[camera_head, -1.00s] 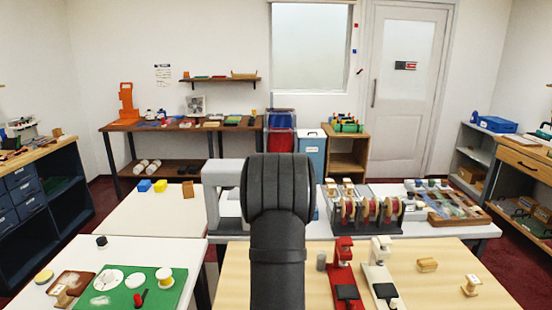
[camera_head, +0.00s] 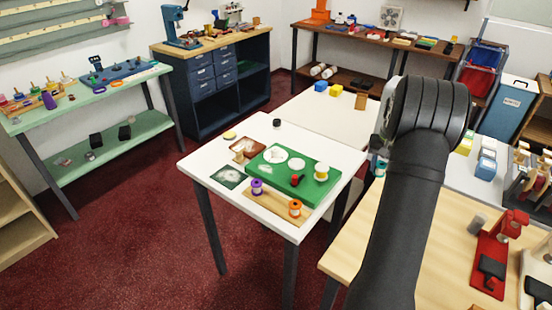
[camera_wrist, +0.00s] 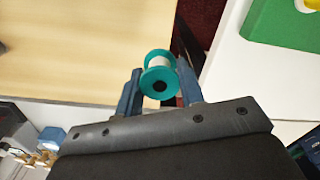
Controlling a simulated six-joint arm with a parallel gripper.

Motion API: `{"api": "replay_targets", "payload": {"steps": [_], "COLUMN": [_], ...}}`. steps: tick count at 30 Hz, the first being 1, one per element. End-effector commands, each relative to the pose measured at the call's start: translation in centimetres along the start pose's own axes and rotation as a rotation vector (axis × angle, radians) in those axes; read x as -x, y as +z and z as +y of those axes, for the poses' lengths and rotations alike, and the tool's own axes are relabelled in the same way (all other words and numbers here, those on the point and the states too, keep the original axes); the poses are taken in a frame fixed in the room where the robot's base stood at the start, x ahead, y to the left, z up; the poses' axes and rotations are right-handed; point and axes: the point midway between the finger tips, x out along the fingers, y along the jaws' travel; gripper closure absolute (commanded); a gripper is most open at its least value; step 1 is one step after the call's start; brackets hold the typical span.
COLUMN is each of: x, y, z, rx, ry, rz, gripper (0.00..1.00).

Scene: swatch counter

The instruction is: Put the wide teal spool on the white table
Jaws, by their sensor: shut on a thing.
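My gripper (camera_wrist: 159,72) is shut on the teal spool (camera_wrist: 158,84), which has teal flanges and a white middle. The dark hole in one flange faces the wrist camera. In the head view the spool (camera_head: 380,168) shows just left of my arm, which hides most of the gripper. The white table (camera_head: 208,163) stands left of the arm. In the wrist view its bare edge (camera_wrist: 232,80) lies to the right of the spool, past a dark gap. The spool is held over or near the wooden table's edge, apart from the white table.
On the white table are a green mat (camera_head: 270,176), a brown tray (camera_head: 246,147), a dark card (camera_head: 229,177) and a wooden board (camera_head: 262,207) with purple and orange spools. Its left corner and right edge have bare room. A pale wooden table (camera_head: 352,243) stands at right front.

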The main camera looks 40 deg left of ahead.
Motion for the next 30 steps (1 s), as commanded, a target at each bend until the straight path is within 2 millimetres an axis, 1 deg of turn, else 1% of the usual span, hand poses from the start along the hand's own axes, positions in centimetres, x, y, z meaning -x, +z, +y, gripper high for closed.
{"api": "replay_targets", "payload": {"steps": [1, 3, 6, 9, 13, 17, 24, 27, 30], "x": [1.0, 2.4, 3.9, 5.1, 5.7, 4.9, 1.6, 0.3, -0.5], "y": [-1.4, -2.8, -4.1, -4.8, -5.2, -5.8, -7.5, -8.1, -8.6], "z": [-2.5, -5.1, -8.4, -10.7, -12.4, -14.3, -19.4, -21.4, -22.7], "rx": [0.05, 0.105, 0.171, 0.216, 0.248, 0.257, 0.257, 0.256, 0.255], "ry": [0.0, 0.0, 0.0, 0.0, 0.0, 0.0, 0.0, 0.0, 0.0], "rz": [0.004, 0.003, 0.003, 0.001, -0.001, -0.002, -0.002, -0.002, -0.001], "gripper": [0.9, 0.9, 0.9, 0.9, 0.9, 0.9, 0.9, 0.9, 0.9]}}
